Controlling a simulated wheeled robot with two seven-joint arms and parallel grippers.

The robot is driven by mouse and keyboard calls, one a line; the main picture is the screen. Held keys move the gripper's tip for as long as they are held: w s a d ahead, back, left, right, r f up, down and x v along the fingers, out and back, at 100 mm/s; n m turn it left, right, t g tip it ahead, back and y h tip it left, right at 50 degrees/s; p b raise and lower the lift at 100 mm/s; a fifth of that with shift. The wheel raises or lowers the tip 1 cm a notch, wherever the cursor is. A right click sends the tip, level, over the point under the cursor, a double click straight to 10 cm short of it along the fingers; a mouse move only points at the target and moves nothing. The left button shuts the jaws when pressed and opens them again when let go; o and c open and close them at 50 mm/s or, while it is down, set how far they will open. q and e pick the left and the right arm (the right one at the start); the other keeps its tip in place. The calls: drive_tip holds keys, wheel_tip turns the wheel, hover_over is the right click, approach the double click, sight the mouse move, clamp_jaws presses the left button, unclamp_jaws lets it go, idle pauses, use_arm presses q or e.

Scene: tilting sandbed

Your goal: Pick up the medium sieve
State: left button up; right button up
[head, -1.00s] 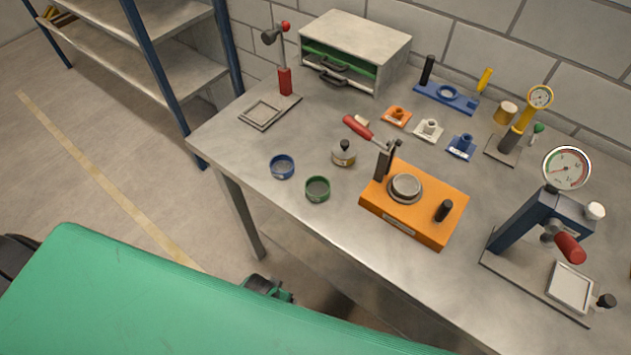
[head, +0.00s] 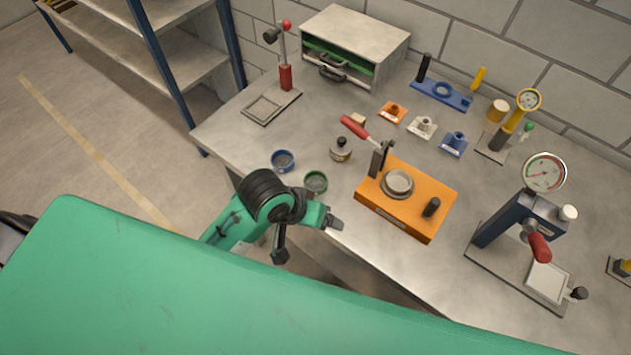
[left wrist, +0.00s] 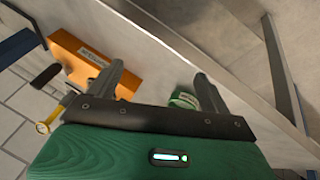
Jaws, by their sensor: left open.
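Two small round sieves stand near the front left of the steel bench. One has a blue rim (head: 283,160), the other a green rim (head: 316,182). I cannot tell from any marking which is the medium one. My left gripper (head: 307,240) is at the bench's front edge, just in front of the green-rimmed sieve, open and empty. In the left wrist view, my left gripper (left wrist: 160,72) has its fingers spread, and the green-rimmed sieve (left wrist: 184,100) shows partly beside the right finger, partly hidden by the gripper body. My right gripper is not in view.
An orange device (head: 408,211) with a round metal pan and red-handled lever stands right of the sieves. A small knobbed pot (head: 341,150) stands behind them. A dark blue press (head: 510,225) is at the right. A cabinet (head: 355,45) stands at the back.

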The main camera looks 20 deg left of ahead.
use_arm(q)
drive_tip(key=w+d+r+n+g, duration=0.2)
drive_tip(key=w+d+r+n, duration=0.15)
drive_tip(key=w+d, duration=0.2)
drive_tip(key=w+a+r+n+g+y, duration=0.2)
drive_tip(key=w+a+r+n+y, duration=0.3)
drive_tip(key=a, duration=0.4)
drive_tip(key=n+h+p, duration=0.1)
drive_tip(key=n+p, duration=0.1)
hover_over(315, 185)
drive_tip(key=shift+m, duration=0.25)
drive_tip(key=f, duration=0.7)
drive_tip(key=shift+d+f, duration=0.2)
drive_tip(key=shift+f, duration=0.4)
drive_tip(key=f+p, duration=0.1)
drive_tip(key=f, duration=0.1)
drive_tip(key=f+p, duration=0.1)
drive_tip(key=shift+w+a+f, duration=0.1)
drive_tip(key=shift+a+f, duration=0.1)
drive_tip(key=shift+f, duration=0.65)
drive_tip(key=c, duration=1.1)
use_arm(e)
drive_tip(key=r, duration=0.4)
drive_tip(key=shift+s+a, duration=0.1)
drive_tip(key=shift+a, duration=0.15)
